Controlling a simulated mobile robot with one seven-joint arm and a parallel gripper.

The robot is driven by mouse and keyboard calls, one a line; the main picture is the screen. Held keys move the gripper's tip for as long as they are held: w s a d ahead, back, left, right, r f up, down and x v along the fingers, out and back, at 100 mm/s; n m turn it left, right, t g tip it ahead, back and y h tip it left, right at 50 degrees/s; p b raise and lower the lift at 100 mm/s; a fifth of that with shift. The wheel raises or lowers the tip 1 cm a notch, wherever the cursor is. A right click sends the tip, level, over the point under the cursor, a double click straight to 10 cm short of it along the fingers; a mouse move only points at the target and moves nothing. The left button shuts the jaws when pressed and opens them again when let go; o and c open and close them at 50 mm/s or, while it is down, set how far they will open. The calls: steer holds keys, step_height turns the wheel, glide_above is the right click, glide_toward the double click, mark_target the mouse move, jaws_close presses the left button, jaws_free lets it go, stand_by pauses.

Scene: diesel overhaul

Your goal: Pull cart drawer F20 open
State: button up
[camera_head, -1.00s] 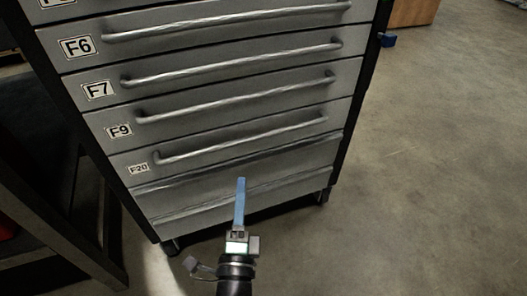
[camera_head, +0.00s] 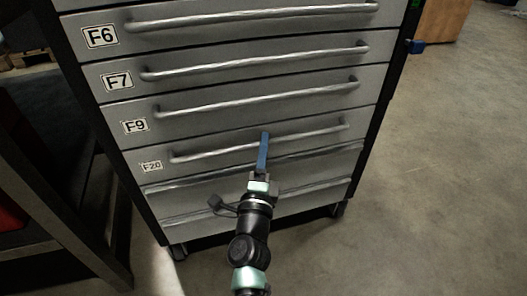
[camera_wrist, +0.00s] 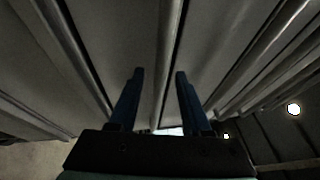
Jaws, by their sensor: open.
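Cart drawer F20 (camera_head: 205,172) is the grey drawer with the small F20 label (camera_head: 152,166), below F9 in the head view. Its front looks flush with the cart. Its long bar handle (camera_head: 205,154) slopes up to the right. My gripper (camera_head: 264,138) is open, and its blue fingers overlap this handle in the head view. In the wrist view, my two dark blue fingers (camera_wrist: 160,72) stand apart, with a long pale bar (camera_wrist: 171,40) running along the gap between them. I cannot tell whether either finger touches it.
Drawers F9 (camera_head: 230,115), F7 (camera_head: 225,78) and F6 (camera_head: 220,37), with similar bar handles, are stacked above. A dark frame (camera_head: 60,215) stands close on the left. The concrete floor (camera_head: 440,180) on the right is clear.

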steer(key=shift+w, duration=0.15)
jaws_close()
stand_by(1.4)
